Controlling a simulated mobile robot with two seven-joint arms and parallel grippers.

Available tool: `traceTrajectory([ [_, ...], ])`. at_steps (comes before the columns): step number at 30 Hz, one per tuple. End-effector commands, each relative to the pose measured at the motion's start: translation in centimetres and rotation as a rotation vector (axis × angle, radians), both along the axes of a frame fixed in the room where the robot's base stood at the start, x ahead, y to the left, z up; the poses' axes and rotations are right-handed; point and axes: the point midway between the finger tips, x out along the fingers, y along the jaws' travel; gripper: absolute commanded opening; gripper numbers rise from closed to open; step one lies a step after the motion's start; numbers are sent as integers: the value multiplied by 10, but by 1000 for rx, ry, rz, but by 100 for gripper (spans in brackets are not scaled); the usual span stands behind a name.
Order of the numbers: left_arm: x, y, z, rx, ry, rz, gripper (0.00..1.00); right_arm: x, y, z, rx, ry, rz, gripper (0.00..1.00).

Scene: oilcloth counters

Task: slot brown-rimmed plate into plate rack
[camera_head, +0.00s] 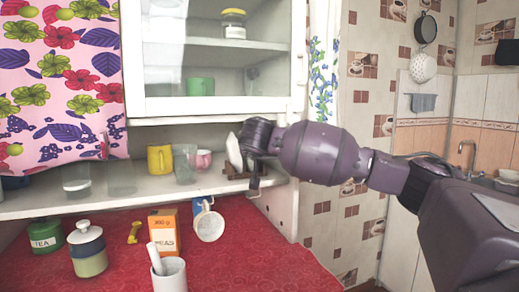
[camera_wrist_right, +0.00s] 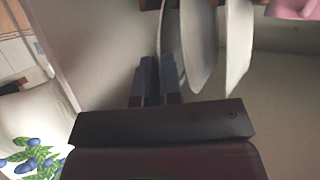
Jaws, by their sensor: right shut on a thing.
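My right gripper (camera_head: 252,165) reaches in from the right to the plate rack (camera_head: 238,174) at the right end of the shelf. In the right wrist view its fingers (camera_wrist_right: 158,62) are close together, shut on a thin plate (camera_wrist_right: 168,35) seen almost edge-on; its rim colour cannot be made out. Two other pale plates stand upright beside it, a nearer one (camera_wrist_right: 198,45) and one further right (camera_wrist_right: 238,45). Brown wood of the rack shows at the top edge of that view. In the head view a white plate (camera_head: 233,151) stands in the rack, left of the gripper. My left gripper is not in view.
A yellow mug (camera_head: 160,159), a glass (camera_head: 185,163) and a pink cup (camera_head: 204,160) stand left of the rack. A glass-fronted cabinet (camera_head: 215,106) hangs above. Below, a blue-and-white mug (camera_head: 210,225) hangs over the red counter (camera_head: 250,260), which holds jars and a box.

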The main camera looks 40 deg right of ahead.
Motion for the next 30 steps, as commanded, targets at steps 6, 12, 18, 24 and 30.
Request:
traceTrajectory([
  [6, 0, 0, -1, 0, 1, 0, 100, 0, 0, 0, 0, 0, 0, 17],
  [12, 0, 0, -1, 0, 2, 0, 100, 0, 0, 0, 0, 0, 0, 36],
  [18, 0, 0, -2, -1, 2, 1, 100, 0, 1, -1, 0, 1, 1, 36],
  [24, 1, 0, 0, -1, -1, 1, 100, -4, 4, 1, 1, 2, 3, 36],
  [30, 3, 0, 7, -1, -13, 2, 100, -25, 20, 15, -2, -3, 4, 36],
])
